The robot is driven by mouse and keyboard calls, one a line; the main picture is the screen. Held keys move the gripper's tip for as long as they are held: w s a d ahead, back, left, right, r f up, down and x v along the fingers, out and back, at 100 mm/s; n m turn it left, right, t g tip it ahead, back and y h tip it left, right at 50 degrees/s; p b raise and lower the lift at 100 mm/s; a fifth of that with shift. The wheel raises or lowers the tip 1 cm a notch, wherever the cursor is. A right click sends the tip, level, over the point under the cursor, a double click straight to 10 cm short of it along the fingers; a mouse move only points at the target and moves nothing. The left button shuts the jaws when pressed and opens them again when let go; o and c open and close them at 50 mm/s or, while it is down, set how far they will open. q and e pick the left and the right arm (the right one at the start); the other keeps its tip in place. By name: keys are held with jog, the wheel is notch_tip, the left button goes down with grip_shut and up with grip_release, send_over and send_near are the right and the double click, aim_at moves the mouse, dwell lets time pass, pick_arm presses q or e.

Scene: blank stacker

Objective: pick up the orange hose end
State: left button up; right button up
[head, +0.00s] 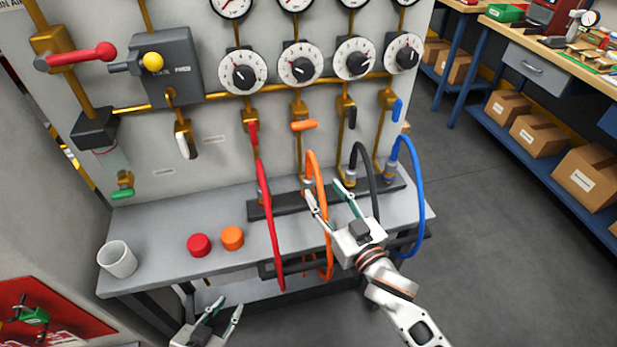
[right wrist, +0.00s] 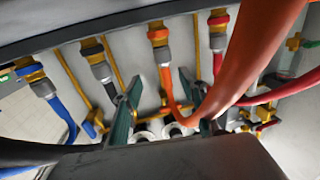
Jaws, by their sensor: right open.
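The orange hose (head: 312,163) arches up from the black rail on the bench and hangs down over the front edge. Its metal-collared end stands at the rail, partly hidden by my right gripper. In the right wrist view, this orange end (right wrist: 159,42) shows beyond the fingertips, and the hose curves back large past the right-hand finger. My right gripper (head: 324,189) is open, its fingers pointing at the rail near the orange end; whether they touch the hose is unclear. My left gripper (head: 228,305) is open and empty at the bottom edge, partly cut off.
A red hose (head: 264,187) stands left of the orange one; black (head: 372,185) and blue (head: 419,190) hoses stand right. A white cup (head: 117,260), red knob (head: 199,245) and orange knob (head: 232,238) sit on the bench (head: 165,235). Valves and gauges line the panel behind.

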aim_at(310, 180)
jog(key=x, duration=0.2)
jog(key=shift+w+a, duration=0.15)
jog(key=shift+a, duration=0.15)
jog(key=shift+a+f+x, duration=0.15)
jog(key=shift+x, duration=1.15)
jog(key=shift+a+f+x, duration=0.1)
jog(key=shift+f+x, duration=0.05)
jog(key=shift+x, duration=1.2)
grip_shut()
